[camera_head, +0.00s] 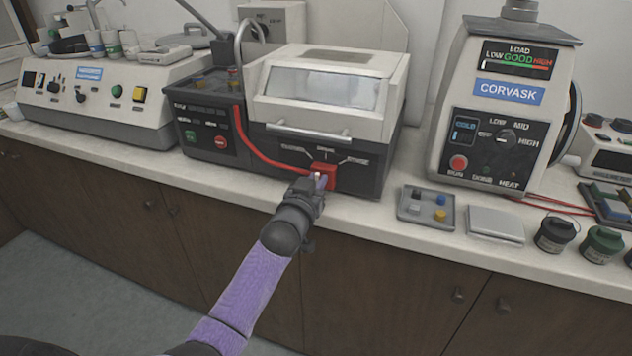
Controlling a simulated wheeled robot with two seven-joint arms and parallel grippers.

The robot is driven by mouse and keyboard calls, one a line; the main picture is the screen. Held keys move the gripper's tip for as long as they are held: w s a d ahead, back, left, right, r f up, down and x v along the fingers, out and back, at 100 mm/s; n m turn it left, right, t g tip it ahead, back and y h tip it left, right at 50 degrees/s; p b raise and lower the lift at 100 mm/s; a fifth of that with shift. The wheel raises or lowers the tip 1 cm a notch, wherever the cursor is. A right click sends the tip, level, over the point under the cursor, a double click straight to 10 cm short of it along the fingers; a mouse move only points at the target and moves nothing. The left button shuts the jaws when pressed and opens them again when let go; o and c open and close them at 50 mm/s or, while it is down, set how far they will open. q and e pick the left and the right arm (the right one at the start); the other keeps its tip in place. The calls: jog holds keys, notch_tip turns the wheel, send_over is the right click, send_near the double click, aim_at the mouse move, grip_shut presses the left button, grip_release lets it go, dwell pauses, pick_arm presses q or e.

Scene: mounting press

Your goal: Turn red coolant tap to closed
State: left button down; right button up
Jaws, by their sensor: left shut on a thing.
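The red coolant tap (325,169) is on the dark front face of the middle machine (390,100), below its handle bar. A red hose (250,150) runs down to it from the left. Small white labels with lines fan out above the tap, too small to read surely. My left gripper (319,180) is shut on the tap and hides its lower left part. My left arm, in a purple sleeve, reaches up to it from the lower edge. The tap's exact angle is hard to tell behind the gripper. My right gripper does not show.
The Corvask machine (480,139) stands to the right. A grey tray (423,208) with small coloured pieces, a flat pale box (495,224) and dark jars (555,235) sit on the counter (380,225). Another machine (100,95) stands left. The counter's front edge passes under my arm.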

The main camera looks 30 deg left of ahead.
pick_arm(q)
jog(key=shift+a+r+n+p, duration=0.15)
jog(key=shift+n+p, duration=0.7)
jog(key=shift+n, duration=0.55)
jog(key=shift+a+n+p, duration=0.1)
jog(key=shift+n+p, duration=0.2)
jog(key=shift+n, duration=0.5)
jog(key=shift+s+a+f+n, duration=0.1)
jog(key=shift+f+n, duration=0.05)
jog(key=shift+n, duration=0.4)
jog(key=shift+a+f+n, duration=0.1)
jog(key=shift+f+n, duration=0.05)
jog(key=shift+n, duration=0.4)
jog(key=shift+f+n+p, duration=0.1)
jog(key=shift+n+p, duration=0.2)
jog(key=shift+n, duration=0.7)
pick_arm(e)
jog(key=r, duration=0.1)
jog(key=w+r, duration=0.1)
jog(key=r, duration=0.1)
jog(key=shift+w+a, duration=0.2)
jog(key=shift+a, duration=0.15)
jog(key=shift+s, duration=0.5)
pick_arm(q)
jog(key=c, duration=0.6)
grip_release()
jog(key=shift+c, duration=0.2)
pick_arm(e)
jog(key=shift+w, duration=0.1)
